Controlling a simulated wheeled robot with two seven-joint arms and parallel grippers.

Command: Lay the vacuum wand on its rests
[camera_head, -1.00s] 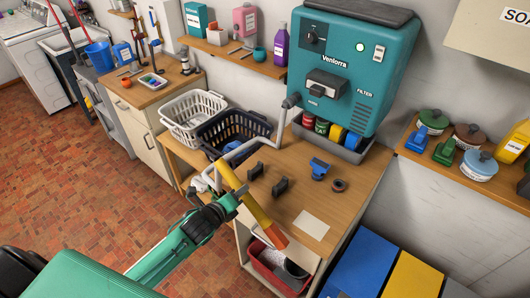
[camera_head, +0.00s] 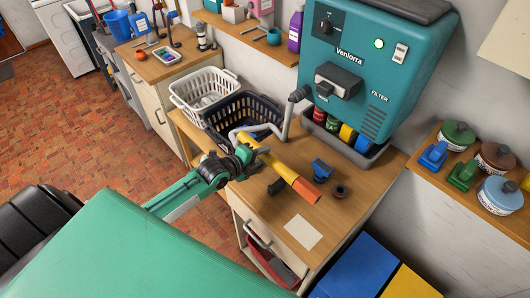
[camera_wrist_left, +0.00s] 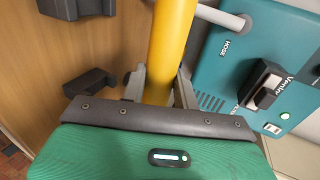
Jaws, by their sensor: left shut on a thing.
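The vacuum wand (camera_head: 277,169) is a yellow tube with an orange-red end, joined to a grey hose (camera_head: 287,118). My left gripper (camera_head: 248,153) is shut on it near its hose end and holds it slanting over the bench. In the left wrist view the yellow tube (camera_wrist_left: 171,45) runs up from between the fingers (camera_wrist_left: 160,90). My right gripper is not seen.
A dark basket (camera_head: 240,110) and a white basket (camera_head: 203,85) stand at left. A pale card (camera_head: 303,232) lies in front.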

